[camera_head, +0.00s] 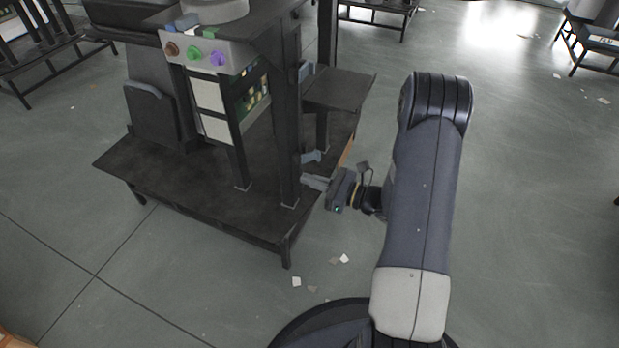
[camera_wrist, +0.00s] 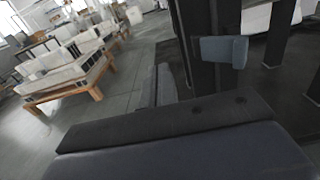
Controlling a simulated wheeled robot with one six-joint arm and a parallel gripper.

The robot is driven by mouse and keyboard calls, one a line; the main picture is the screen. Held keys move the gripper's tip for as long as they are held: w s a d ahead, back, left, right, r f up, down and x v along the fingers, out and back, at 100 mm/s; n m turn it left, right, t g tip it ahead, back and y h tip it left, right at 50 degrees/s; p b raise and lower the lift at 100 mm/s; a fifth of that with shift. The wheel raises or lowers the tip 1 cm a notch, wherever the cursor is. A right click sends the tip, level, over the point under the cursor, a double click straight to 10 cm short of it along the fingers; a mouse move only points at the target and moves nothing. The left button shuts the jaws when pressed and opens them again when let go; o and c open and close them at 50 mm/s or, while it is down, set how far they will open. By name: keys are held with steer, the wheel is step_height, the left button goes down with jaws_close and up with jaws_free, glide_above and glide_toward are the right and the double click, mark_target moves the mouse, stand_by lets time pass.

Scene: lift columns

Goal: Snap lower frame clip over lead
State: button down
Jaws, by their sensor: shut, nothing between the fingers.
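A blue-grey clip (camera_head: 312,156) sits low on the dark frame post (camera_head: 287,120), just above the lower deck. A blue-grey clip also shows on a dark post in the wrist view (camera_wrist: 222,50), probably the same one. A second clip (camera_head: 306,70) is higher on the frame. My gripper (camera_head: 306,180) is shut and empty, close to the post and a little below the lower clip. I cannot tell whether it touches the post. In the wrist view its fingers (camera_wrist: 164,85) point forward, left of the clip. I cannot make out a lead.
The station's dark lower deck (camera_head: 190,185) lies left of my gripper, and a side shelf (camera_head: 338,90) juts out above it. A panel with coloured knobs (camera_head: 205,54) is at the upper left. Paper scraps (camera_head: 297,282) lie on the floor. Wooden-framed racks (camera_wrist: 70,85) stand beyond open floor.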

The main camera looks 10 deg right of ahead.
steer(key=shift+v, duration=1.8)
steer(key=shift+w+d, duration=0.85)
steer(key=shift+w, duration=0.3)
steer(key=shift+w+d, duration=0.8)
steer(key=shift+w, duration=0.35)
steer(key=shift+w+d, duration=0.85)
steer(key=shift+w, duration=0.3)
steer(key=shift+a+b, duration=0.15)
steer(key=shift+b, duration=0.15)
steer(key=shift+x, duration=0.95)
steer(key=shift+s, duration=0.1)
glide_toward(320, 158)
steer(key=shift+a, duration=0.1)
